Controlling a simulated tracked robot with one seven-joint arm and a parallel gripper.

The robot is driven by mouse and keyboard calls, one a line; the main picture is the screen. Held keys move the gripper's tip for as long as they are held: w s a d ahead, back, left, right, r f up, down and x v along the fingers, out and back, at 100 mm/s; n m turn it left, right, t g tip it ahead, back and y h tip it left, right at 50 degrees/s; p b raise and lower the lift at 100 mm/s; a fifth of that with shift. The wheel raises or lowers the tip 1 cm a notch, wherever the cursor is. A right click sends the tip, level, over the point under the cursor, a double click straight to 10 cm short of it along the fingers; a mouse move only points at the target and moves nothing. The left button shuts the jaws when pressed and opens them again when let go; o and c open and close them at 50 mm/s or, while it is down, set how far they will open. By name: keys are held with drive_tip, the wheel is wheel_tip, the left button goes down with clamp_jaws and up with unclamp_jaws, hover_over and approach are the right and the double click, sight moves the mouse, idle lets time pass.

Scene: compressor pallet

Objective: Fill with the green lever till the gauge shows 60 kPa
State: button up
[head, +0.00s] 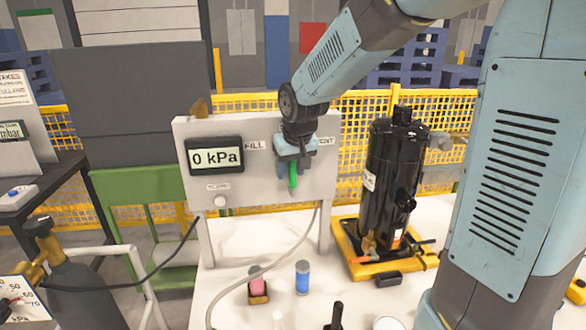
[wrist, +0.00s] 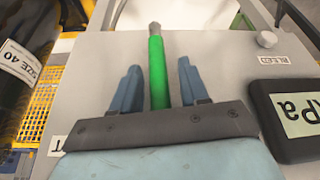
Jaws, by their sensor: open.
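The green lever (head: 293,176) hangs on the grey panel (head: 255,200), and its lower part shows below my gripper in the head view. In the wrist view the green lever (wrist: 157,72) lies between the two blue fingers of my open gripper (wrist: 158,80), with a gap on each side. The fingers do not touch it. The gauge (head: 215,157) on the panel's left reads 0 kPa. Part of it shows in the wrist view (wrist: 298,115). The FILL label (head: 255,145) is left of my gripper. The label to the right is partly hidden and ends in "ENT".
A white knob (head: 220,201) sits below the gauge. A black cylinder (head: 392,175) stands on a yellow base (head: 355,262) to the right. A hose (head: 262,262) runs down from the panel over the white table.

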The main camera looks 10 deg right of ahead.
clamp_jaws()
idle(0.5)
